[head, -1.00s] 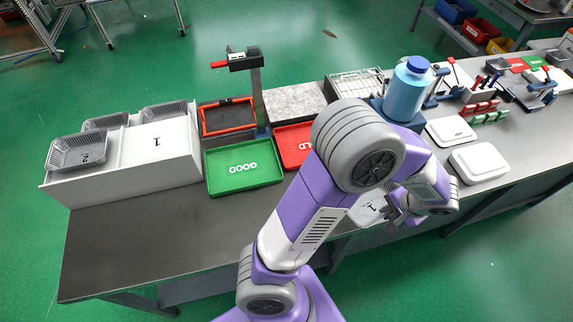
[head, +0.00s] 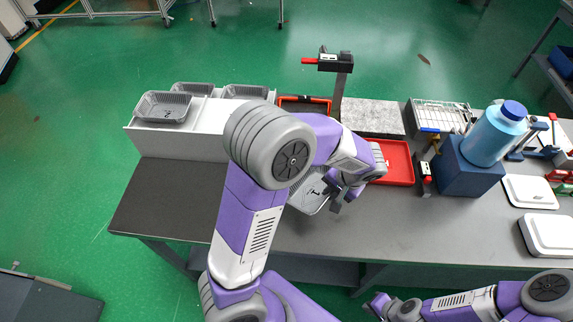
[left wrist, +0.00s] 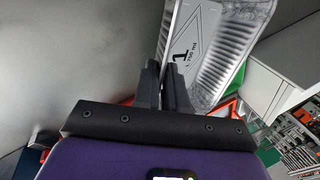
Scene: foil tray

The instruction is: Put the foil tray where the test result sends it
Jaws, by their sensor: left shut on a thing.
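My left gripper (head: 342,198) is shut on the edge of a silver foil tray (head: 308,202), held over the front part of the bench. In the left wrist view the fingers (left wrist: 166,85) pinch the tray's wall, and the tray (left wrist: 215,45) shows a "1" label. The red tray (head: 408,160) lies on the bench to the right of the gripper, partly covered by my arm. The green tray is hidden behind my left arm in the head view. My right gripper (head: 376,304) is low at the front, apart from everything; its jaws are unclear.
A white box (head: 180,140) with several foil trays, one marked "2" (head: 163,106), stands at the left. A blue bottle (head: 493,135) stands at right. The bench's left front is clear.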

